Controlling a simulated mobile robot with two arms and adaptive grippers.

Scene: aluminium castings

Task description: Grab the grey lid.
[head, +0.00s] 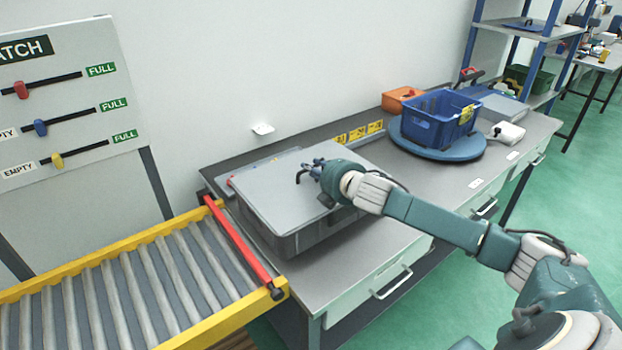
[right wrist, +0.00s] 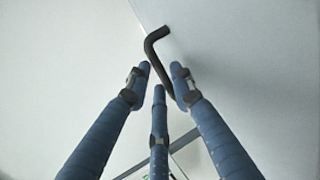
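The grey lid (head: 268,192) lies flat on top of a dark grey bin (head: 290,240) on the bench. A bent black handle (head: 301,176) rises from the lid. In the right wrist view the same handle (right wrist: 152,44) passes between the tips of my fingers. My right gripper (head: 311,170) is over the lid, right at the handle. Its three blue fingers (right wrist: 161,75) are apart, with gaps beside the handle; I see no firm grip on it. The lid also fills the right wrist view (right wrist: 245,60). My left gripper is not in view.
A roller conveyor (head: 130,290) with a red bar (head: 240,245) ends left of the bin. A blue crate (head: 437,118) stands on a round blue turntable (head: 450,150) to the right, with an orange box (head: 400,98) behind. The wall is close behind the bench.

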